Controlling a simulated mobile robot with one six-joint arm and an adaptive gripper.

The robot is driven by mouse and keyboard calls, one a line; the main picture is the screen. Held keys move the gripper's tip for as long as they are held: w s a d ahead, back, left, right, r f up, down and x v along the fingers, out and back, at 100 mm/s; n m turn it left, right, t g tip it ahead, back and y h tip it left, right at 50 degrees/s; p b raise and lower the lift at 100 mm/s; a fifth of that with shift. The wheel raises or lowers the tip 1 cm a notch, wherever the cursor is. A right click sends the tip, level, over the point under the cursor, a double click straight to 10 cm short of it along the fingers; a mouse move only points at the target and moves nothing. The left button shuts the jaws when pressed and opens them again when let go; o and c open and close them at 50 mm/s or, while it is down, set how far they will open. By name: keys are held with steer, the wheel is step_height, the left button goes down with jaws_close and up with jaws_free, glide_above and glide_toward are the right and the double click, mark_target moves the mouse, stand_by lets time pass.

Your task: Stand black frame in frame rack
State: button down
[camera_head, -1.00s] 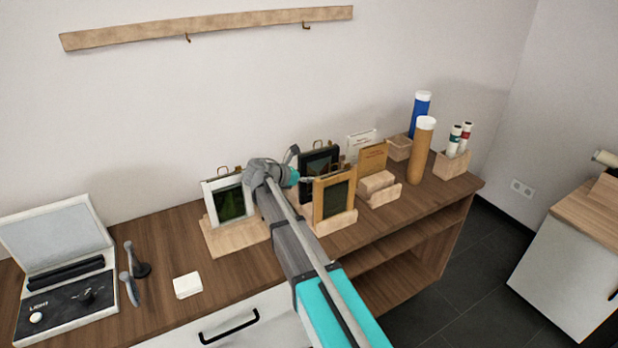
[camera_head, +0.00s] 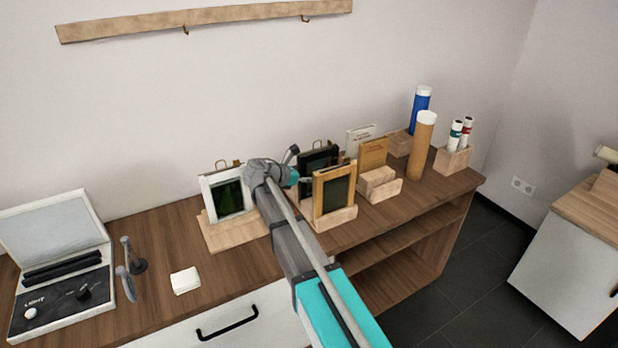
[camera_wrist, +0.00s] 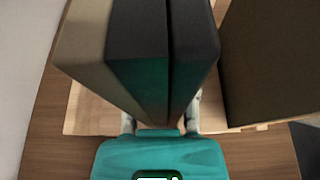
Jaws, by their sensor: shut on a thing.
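The black frame (camera_head: 318,160) stands roughly upright behind the wooden frame (camera_head: 333,192), which hides its lower part. My gripper (camera_head: 300,180) is at the black frame's left side. In the wrist view my gripper (camera_wrist: 160,122) is shut on the black frame (camera_wrist: 140,45), with a finger on each side of the dark slabs. The light wood rack (camera_head: 340,219) is under the wooden frame, and its base (camera_wrist: 88,112) shows below the held frame. Whether the black frame's bottom edge touches the rack is hidden.
A white frame (camera_head: 228,196) stands on a wood base (camera_head: 235,237) left of my arm. A dark brown panel (camera_wrist: 270,60) is close on the right in the wrist view. A card holder (camera_head: 380,190) and cardboard tube (camera_head: 422,145) stand further right.

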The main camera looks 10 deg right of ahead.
stand_by(0.3)
steer(key=shift+c, duration=1.6)
jaws_free()
steer(key=shift+w, duration=0.1)
